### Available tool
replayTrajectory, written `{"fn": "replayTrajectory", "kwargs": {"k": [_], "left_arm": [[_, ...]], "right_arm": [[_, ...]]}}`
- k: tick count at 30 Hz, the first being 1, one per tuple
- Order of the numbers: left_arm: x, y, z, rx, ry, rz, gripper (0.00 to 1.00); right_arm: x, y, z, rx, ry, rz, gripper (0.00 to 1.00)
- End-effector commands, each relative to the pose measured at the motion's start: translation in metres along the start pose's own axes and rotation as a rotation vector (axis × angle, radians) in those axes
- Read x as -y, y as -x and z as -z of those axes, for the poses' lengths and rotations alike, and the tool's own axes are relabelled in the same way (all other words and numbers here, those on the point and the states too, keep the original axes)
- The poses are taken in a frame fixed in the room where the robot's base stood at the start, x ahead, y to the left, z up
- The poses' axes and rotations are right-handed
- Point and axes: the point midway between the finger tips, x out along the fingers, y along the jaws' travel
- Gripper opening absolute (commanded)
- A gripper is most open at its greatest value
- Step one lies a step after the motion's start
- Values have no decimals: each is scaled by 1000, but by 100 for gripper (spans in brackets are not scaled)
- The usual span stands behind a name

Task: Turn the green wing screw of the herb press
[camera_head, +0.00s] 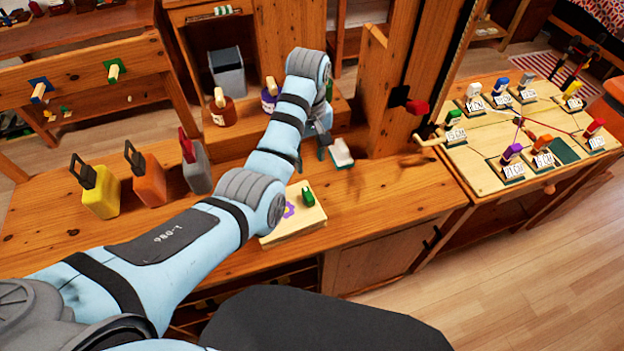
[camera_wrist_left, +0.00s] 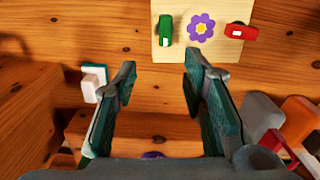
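The herb press is a pale wooden block (camera_head: 298,229) with a purple flower on top, lying on the workbench. It also shows at the top of the left wrist view (camera_wrist_left: 178,50). Its green wing screw (camera_head: 308,197) stands on the top, and in the left wrist view the screw (camera_wrist_left: 166,30) is left of the flower. A red wing screw (camera_wrist_left: 238,32) is right of the flower there; my arm hides it in the head view. My left gripper (camera_wrist_left: 160,72) is open and empty, its fingers apart, short of the press. In the head view the gripper (camera_head: 322,146) is behind the press. My right gripper is out of view.
A white and green block (camera_head: 341,153) lies beside my left gripper. Yellow, orange and grey containers (camera_head: 149,184) stand at the left. Two bottles (camera_head: 219,108) stand at the back. A side table (camera_head: 476,175) with several labelled coloured switches is at the right. Bench right of the press is clear.

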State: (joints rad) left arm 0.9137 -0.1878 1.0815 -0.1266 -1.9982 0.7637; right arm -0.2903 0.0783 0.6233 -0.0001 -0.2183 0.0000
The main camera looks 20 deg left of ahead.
Motion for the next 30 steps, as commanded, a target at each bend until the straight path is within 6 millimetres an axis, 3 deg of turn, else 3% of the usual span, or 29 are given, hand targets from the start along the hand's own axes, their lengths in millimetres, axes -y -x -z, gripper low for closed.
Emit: {"fn": "replayTrajectory", "kwargs": {"k": [2,9,13,17,24,30], "left_arm": [[1,-25,-2,2,0,2,38],[0,-93,0,5,-2,4,38],[0,-121,0,4,-2,2,38],[0,-133,0,3,-1,1,38],[0,-134,0,2,-1,1,38],[0,-133,0,2,-1,1,8]], "right_arm": [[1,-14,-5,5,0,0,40],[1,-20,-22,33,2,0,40],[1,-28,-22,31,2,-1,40],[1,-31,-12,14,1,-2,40],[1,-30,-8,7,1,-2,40],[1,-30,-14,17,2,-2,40]]}}
